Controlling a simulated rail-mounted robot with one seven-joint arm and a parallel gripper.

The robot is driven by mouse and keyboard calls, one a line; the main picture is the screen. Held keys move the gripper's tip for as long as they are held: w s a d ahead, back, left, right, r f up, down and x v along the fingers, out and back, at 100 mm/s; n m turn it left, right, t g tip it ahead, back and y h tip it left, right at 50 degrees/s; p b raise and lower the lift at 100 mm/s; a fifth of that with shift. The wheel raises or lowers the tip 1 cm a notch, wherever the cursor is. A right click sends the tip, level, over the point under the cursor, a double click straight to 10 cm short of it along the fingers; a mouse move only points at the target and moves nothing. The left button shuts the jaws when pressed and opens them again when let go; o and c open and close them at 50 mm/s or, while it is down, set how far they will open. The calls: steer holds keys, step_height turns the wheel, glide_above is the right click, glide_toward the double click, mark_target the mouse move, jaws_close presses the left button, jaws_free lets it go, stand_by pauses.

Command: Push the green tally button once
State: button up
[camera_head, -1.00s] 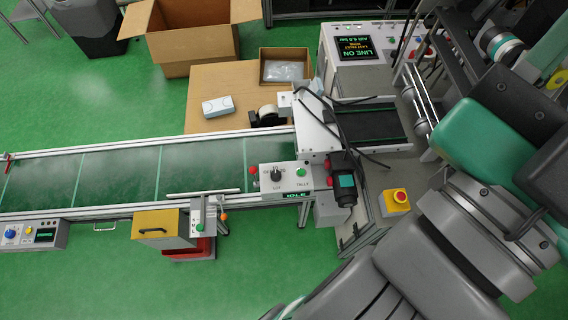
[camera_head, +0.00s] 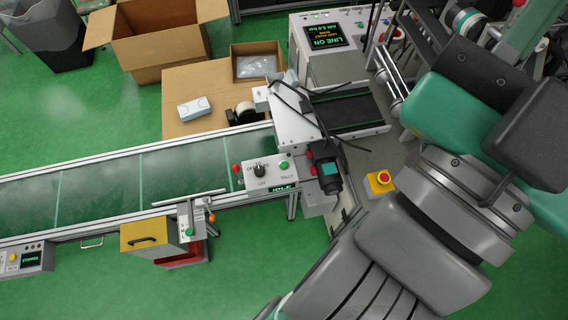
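The green tally button (camera_head: 283,165) is a small round button on the right of a white control box (camera_head: 258,183) at the near edge of the conveyor. The lettering "TALLY" is under it, and a black knob (camera_head: 260,170) sits to its left. A small display (camera_head: 284,188) on the box's front reads "IDLE". My arm fills the right side of the view, and its links stand clear of the box. Nothing touches the button.
A black device with a teal panel (camera_head: 328,170) stands close right of the box. A red knob (camera_head: 236,168) is at the box's left.

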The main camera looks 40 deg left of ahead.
jaws_close()
stand_by(1.4)
